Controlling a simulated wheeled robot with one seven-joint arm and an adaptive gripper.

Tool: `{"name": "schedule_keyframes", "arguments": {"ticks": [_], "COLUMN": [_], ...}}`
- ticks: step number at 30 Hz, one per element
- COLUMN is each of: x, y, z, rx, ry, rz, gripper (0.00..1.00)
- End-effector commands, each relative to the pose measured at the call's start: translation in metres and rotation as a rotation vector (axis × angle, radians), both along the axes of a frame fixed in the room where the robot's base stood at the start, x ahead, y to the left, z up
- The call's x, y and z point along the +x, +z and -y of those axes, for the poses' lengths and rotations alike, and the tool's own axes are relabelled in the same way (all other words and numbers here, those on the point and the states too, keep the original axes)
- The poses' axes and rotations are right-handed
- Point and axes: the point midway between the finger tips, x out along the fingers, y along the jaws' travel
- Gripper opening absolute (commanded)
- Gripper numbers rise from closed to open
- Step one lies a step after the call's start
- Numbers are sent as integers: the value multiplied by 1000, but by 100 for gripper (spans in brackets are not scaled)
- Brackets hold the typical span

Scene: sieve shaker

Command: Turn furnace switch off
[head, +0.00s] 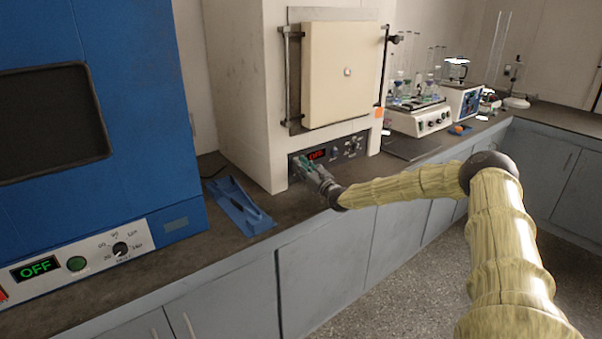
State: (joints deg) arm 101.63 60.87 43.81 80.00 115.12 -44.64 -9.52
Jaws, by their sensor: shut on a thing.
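The furnace (234,90) is a tall off-white cabinet with a cream door (340,85), which is closed. Its dark control panel (345,147) lies below the door, with a red display (316,155) reading OFF and small knobs to the right. My gripper (302,167) is at the panel's left end, left of and below the display. It is shut at the furnace switch, which is hidden behind the fingers.
A blue oven (150,120) with a green OFF display stands at left. A blue tray (238,205) lies on the dark counter near my gripper. A shaker with flasks (420,118) stands right of the furnace. The floor in front is clear.

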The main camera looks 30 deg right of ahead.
Motion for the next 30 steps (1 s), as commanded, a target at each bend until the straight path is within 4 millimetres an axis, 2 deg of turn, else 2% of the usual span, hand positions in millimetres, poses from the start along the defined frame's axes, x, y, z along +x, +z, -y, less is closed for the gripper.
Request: {"name": "schedule_keyframes", "arguments": {"ticks": [1,4,13,26,27,30], "x": [0,-1,-2,-2,-2,-2], "y": [-6,-7,-6,-4,-4,-4], "z": [1,1,1,1,1,1], "rx": [1,4,10,10,10,10], "ry": [-2,-2,-2,-2,-2,-2], "rz": [14,40,108,120,120,120], "gripper": [0,0,0,0,27,45]}}
